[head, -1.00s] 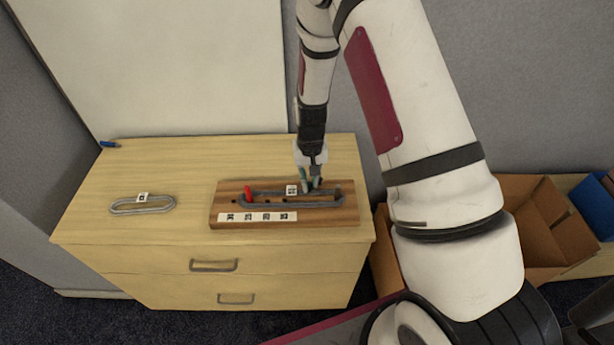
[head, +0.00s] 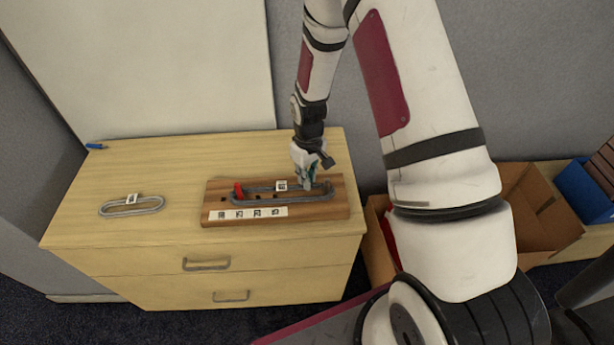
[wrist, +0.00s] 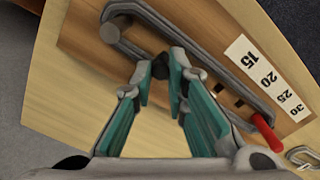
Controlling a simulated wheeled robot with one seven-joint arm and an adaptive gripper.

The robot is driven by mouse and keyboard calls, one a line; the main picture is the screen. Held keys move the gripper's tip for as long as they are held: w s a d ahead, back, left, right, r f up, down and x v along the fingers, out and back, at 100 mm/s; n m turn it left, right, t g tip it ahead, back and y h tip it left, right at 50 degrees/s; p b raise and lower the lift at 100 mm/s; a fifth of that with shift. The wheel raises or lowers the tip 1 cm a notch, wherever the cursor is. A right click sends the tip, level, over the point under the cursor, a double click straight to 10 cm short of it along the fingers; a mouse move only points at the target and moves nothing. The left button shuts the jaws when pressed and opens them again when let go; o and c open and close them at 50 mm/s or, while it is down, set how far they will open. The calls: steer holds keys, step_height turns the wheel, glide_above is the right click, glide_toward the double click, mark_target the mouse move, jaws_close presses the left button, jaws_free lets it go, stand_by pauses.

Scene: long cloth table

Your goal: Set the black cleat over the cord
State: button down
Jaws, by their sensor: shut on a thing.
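A grey cord loop (head: 262,203) lies on a wooden board (head: 340,207), stretched between a red peg (head: 238,189) at the left and a dark peg (head: 328,187) at the right. The red peg also shows in the wrist view (wrist: 265,131), as does the dark peg (wrist: 110,33). My gripper (head: 307,186) is low over the board's back right part. In the wrist view its teal fingers are shut on the small black cleat (wrist: 160,66), at the cord's near strand. The fingers partly hide cleat and cord; I cannot tell if the cleat is seated.
A white strip (head: 248,213) marked 15, 20, 25, 30 runs along the board's front. A second grey loop (head: 131,207) with a tag lies at left on the wooden top. A blue object (head: 96,146) lies at the back left corner. Cardboard boxes (head: 520,205) stand at right.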

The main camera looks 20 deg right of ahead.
stand_by(0.3)
steer(key=c, duration=1.6)
jaws_free()
steer(key=shift+r, duration=0.1)
step_height(320, 180, up, 12)
steer(key=shift+f, duration=0.1)
